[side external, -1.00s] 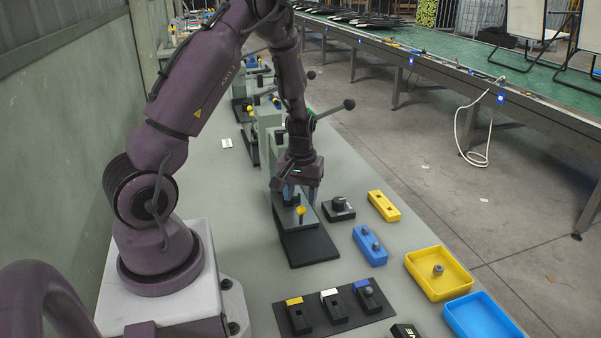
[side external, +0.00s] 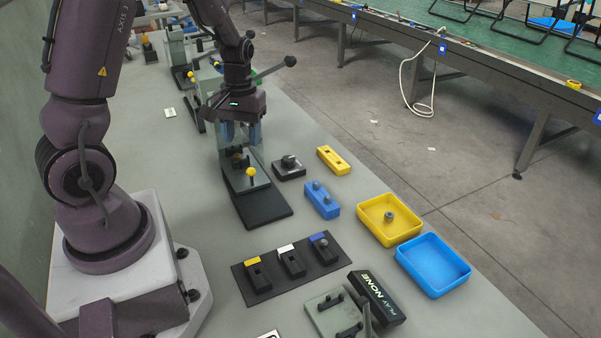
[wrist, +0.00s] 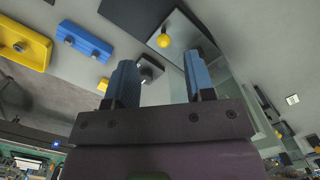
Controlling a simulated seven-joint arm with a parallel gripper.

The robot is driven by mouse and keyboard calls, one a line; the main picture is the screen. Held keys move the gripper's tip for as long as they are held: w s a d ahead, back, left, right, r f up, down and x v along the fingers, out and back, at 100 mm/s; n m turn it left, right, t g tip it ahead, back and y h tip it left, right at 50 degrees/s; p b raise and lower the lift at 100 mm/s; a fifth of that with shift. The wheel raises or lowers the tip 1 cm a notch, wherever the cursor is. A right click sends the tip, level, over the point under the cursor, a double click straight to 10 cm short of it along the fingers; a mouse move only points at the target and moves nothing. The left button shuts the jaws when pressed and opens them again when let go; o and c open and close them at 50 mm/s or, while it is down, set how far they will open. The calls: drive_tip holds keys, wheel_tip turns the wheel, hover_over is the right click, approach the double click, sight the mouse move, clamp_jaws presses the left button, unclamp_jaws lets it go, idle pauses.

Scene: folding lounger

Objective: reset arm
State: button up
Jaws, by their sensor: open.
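My gripper (side external: 241,138) has two blue fingers and points down above a grey-green fixture on a black base (side external: 265,207). A yellow ball knob (side external: 250,172) stands at the near end of the fixture. In the wrist view my gripper (wrist: 160,72) is open, its fingers well apart with nothing held between them. The yellow knob (wrist: 163,41) shows beyond the fingers there. A dark block with a round grey top (side external: 289,165) sits on the bench right of the fixture. Part of the fixture is hidden behind my gripper.
A blue block (side external: 322,201), a yellow block (side external: 333,160), a yellow tray (side external: 374,232) and a blue tray (side external: 405,267) lie to the right. A black plate (side external: 244,284) with several slotted blocks lies in front.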

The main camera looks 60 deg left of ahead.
drive_tip(key=s+d+r+m+t, duration=0.3)
drive_tip(key=d+r+m, duration=0.2)
drive_tip(key=d+r, duration=0.4)
drive_tip(key=s+d+r+m+t, duration=0.3)
drive_tip(key=s+d+r+m, duration=0.1)
drive_tip(key=d+r, duration=0.5)
drive_tip(key=shift+d+r+m+y, duration=0.15)
drive_tip(key=shift+r+m+y, duration=0.15)
drive_tip(key=shift+r+m, duration=0.2)
idle(0.7)
